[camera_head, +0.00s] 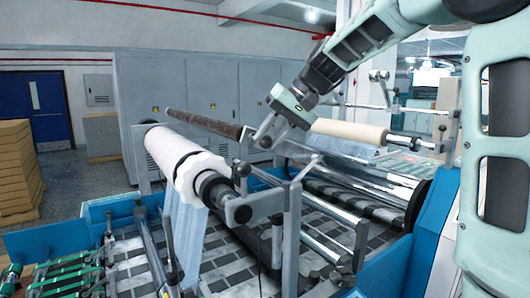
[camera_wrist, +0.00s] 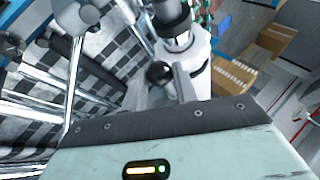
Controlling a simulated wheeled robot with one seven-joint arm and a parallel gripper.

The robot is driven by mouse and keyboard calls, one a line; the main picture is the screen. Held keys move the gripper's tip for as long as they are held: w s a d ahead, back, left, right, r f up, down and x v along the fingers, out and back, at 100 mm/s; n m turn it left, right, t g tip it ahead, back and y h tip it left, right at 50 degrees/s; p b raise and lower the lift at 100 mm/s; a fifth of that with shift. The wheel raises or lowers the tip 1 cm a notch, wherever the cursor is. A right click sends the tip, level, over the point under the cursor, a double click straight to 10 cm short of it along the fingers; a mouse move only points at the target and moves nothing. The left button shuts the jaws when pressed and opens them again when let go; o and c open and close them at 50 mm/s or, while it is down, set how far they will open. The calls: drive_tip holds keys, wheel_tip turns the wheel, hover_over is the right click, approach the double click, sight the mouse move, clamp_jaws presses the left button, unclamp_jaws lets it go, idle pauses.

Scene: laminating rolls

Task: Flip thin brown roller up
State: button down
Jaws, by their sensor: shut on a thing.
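The thin brown roller (camera_head: 205,122) is a dark bar above and behind the white roll. It slopes from its higher far-left end down to my gripper (camera_head: 262,134). My gripper is shut on its near right end, and the fingers partly hide that end. In the wrist view, a grey finger (camera_wrist: 184,82) shows beside a dark round end (camera_wrist: 159,72), which I cannot surely tell is the roller's. The white roll (camera_head: 178,155) sits below the brown roller, with film hanging from it.
A cream roller (camera_head: 348,132) lies to the right of my gripper. Metal posts and brackets (camera_head: 292,225) stand in front, over the machine's checkered bed (camera_head: 225,262). Grey cabinets (camera_head: 205,85) stand behind. Stacked boxes (camera_head: 18,170) are at the left.

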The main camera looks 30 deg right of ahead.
drive_tip(key=shift+d+r, duration=0.15)
drive_tip(key=shift+r, duration=0.25)
drive_tip(key=shift+w, duration=0.1)
drive_tip(key=c, duration=1.1)
unclamp_jaws()
drive_tip(key=shift+c, duration=0.2)
drive_tip(key=shift+o, duration=0.2)
drive_tip(key=shift+f, duration=0.1)
drive_tip(key=b+v, duration=0.3)
drive_tip(key=v, duration=1.4)
drive_tip(key=shift+s+d, duration=0.25)
drive_tip(key=shift+s, duration=0.05)
